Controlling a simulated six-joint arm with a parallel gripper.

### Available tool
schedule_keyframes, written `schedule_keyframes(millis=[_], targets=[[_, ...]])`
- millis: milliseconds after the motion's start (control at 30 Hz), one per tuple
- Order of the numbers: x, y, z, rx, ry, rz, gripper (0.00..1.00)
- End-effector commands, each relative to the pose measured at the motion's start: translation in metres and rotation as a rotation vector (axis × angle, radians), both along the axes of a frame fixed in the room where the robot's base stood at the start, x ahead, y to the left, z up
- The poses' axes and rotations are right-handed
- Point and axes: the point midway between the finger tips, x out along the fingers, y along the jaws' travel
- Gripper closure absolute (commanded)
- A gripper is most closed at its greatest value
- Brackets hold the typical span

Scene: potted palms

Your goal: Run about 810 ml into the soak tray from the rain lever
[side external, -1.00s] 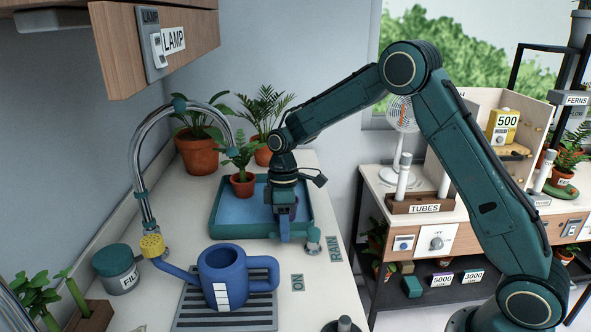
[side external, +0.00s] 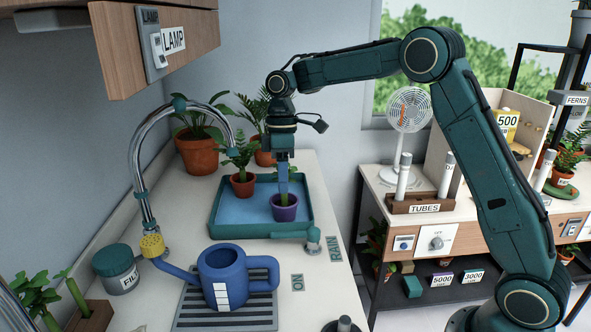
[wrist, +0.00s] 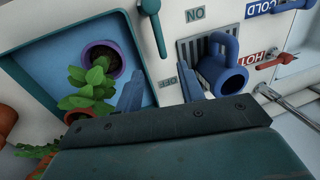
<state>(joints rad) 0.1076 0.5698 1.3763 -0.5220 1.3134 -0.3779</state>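The soak tray (side external: 308,222) is a shallow teal-rimmed tray with a blue inside; I cannot tell how much water is in it. A red pot (side external: 243,186) and a purple pot (side external: 285,208) with plants stand in it. The rain lever (side external: 313,240) is a teal handle at the tray's front right corner, beside the RAIN label (side external: 335,248); a teal handle also shows in the wrist view (wrist: 152,30).
A FILL jar (side external: 115,268) is at the left. Large potted palms (side external: 198,150) stand behind the tray. An ON label (side external: 297,282) marks the counter.

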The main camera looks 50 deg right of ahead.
Motion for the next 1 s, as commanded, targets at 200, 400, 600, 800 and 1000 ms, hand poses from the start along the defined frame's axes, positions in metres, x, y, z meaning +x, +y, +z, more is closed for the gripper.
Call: schedule_keyframes(millis=[200, 400, 600, 800, 1000], targets=[[0.002, -0.002, 0.013, -0.001, -0.001, -0.001, 0.61], [0.002, -0.004, 0.018, -0.003, 0.000, -0.001, 0.61], [0.002, -0.004, 0.019, -0.003, 0.000, 0.000, 0.61], [0.002, -0.003, 0.019, -0.003, 0.000, 0.000, 0.61], [0.002, -0.003, 0.019, -0.003, 0.000, -0.001, 0.61]])
